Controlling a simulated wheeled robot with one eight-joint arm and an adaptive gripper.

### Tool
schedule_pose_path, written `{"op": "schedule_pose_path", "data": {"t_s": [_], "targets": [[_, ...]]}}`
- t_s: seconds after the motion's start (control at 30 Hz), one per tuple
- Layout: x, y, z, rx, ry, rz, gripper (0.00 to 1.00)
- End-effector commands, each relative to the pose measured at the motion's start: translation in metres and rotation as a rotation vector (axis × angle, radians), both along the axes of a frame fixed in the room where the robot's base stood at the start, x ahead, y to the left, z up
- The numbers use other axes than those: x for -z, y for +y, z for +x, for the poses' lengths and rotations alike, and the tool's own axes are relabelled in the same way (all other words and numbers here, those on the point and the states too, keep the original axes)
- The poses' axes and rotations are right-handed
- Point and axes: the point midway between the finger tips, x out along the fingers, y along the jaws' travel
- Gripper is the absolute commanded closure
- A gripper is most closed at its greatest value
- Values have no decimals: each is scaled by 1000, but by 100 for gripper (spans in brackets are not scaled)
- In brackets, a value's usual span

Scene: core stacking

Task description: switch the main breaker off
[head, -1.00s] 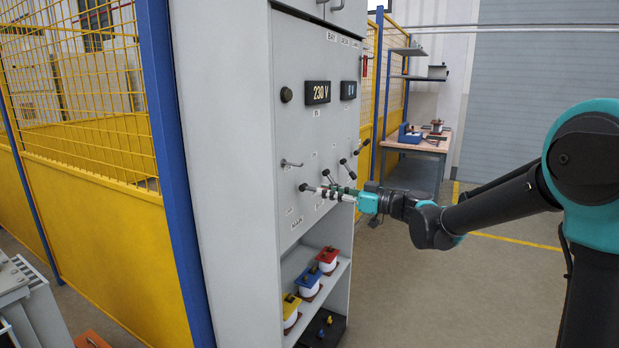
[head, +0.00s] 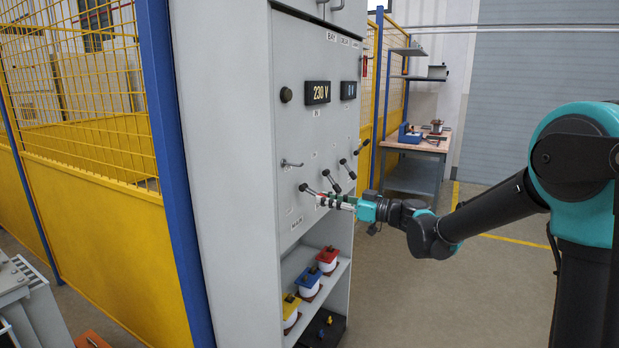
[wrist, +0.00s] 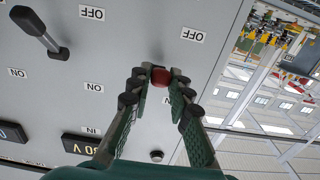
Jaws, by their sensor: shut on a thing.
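The main breaker's lever (head: 309,190) stands out from the grey panel, above the MAIN label. Its red grip shows in the wrist view (wrist: 160,76). My gripper (head: 323,200) is shut on that grip, with a green finger on each side of it in the wrist view (wrist: 158,84). The lever tilts slightly down from its dark pivot toward my gripper. An OFF label (wrist: 192,35) is close to the grip in the wrist view, which shows the panel upside down. My fingers hide part of the lever.
Other black-gripped levers (head: 333,183) sit just right of and above my gripper. The left display (head: 317,92) reads 230 V. A shelf (head: 334,266) below holds yellow, blue and red parts. The floor to the right is open.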

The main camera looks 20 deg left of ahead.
Motion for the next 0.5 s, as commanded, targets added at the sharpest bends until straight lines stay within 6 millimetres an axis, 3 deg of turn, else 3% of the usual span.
{"op": "schedule_pose_path", "data": {"t_s": [0.5], "targets": [[20, 8, 0, -1, -1, -2, 100]]}}
